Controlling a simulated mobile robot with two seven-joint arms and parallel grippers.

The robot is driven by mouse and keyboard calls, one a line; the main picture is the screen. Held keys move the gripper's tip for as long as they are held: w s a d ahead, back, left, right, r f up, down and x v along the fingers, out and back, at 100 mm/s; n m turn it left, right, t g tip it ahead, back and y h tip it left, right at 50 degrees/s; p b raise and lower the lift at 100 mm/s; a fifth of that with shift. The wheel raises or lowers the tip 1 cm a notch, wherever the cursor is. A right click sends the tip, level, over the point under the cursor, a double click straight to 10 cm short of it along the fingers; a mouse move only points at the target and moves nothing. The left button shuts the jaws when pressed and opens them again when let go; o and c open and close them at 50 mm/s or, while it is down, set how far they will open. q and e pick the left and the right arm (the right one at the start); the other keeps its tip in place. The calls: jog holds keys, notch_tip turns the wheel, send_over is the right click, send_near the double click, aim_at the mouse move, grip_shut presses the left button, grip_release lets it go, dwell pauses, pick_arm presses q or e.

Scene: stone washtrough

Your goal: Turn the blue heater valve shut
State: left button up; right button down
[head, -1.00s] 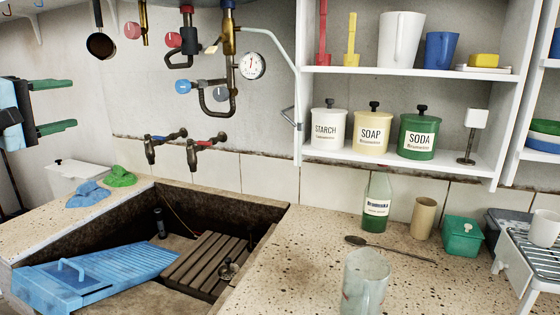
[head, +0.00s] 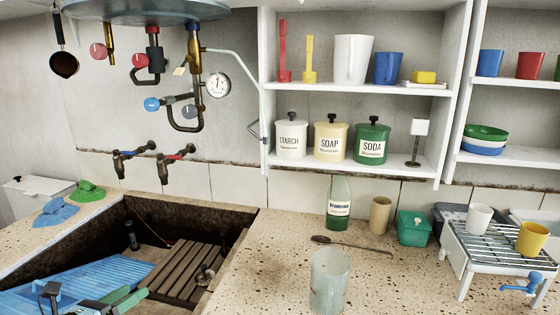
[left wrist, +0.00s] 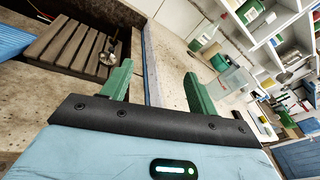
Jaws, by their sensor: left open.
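The blue heater valve (head: 152,104) is a round blue knob on the pipework under the heater (head: 150,10), at the left end of a short side pipe. Its turn position cannot be told. My left gripper (head: 122,300) shows only in part at the bottom left of the head view, over the trough, well below and apart from the valve. In the left wrist view the left gripper (left wrist: 160,88) has its two green fingers spread, with nothing between them. The valve is not in the left wrist view. My right gripper is in neither view.
Red knobs (head: 97,51) and a dial gauge (head: 217,85) are near the valve. Two taps (head: 165,165) stick out below it. The trough holds a blue washboard (head: 90,283) and slatted wood (head: 188,264). A shelf (head: 262,120) stands right of the pipes.

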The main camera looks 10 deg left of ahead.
pick_arm(q)
jog(key=s+d+f+n+g+y+p, duration=0.1)
jog(key=s+d+f+n, duration=0.2)
jog(key=s+f+n, duration=0.25)
jog(key=s+d+f+n+y+p, duration=0.1)
jog(key=s+d+f+n, duration=0.25)
jog(key=f+n, duration=0.3)
jog(key=s+d+f+n+g+p, duration=0.1)
jog(key=s+d+f+n+g, duration=0.1)
jog(key=s+n, duration=0.5)
jog(key=s+d+f+n+g+y+p, duration=0.1)
jog(key=s+d+f+n, duration=0.3)
jog(key=s, duration=0.6)
jog(key=s+d+f+n+g+p, duration=0.2)
jog(key=s+d+f+n, duration=0.2)
jog(key=s+n, duration=0.5)
jog(key=d+n, duration=0.1)
jog(key=d, duration=0.1)
jog(key=shift+d+n+g, duration=0.3)
jog(key=shift+d+g, duration=0.05)
jog(key=shift+g, duration=0.05)
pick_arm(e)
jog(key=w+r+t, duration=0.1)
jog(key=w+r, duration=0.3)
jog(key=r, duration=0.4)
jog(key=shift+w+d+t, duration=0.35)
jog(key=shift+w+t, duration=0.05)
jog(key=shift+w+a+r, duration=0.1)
